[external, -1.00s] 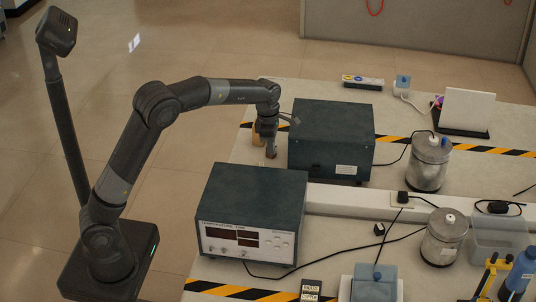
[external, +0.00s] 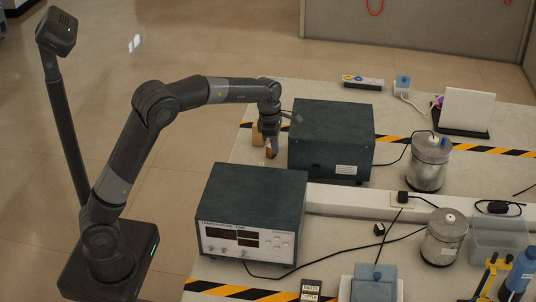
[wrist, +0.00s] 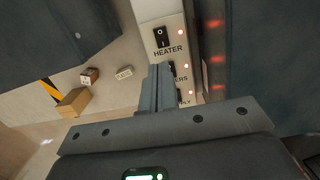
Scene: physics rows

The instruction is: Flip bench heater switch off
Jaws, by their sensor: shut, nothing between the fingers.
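In the wrist view, a black rocker switch (wrist: 162,38) sits on a white panel (wrist: 150,10) above the printed word HEATER. A small red light (wrist: 180,32) glows beside it. I cannot tell which way the rocker is tipped. My gripper (wrist: 157,72) is shut and empty, its fingertips below the HEATER label in the picture and partly covering lower switches and labels. I cannot tell if it touches the panel. In the external view my gripper (external: 270,152) is low between the two dark instrument boxes, at their left; the heater switch cannot be made out there.
The front instrument box (external: 253,195) and back box (external: 330,135) stand close on either side of the gripper. White trunking (external: 345,203) runs right between them. Metal canisters (external: 430,160), cables and a blue bottle (external: 520,272) are further right. Small blocks (wrist: 75,102) lie on the bench.

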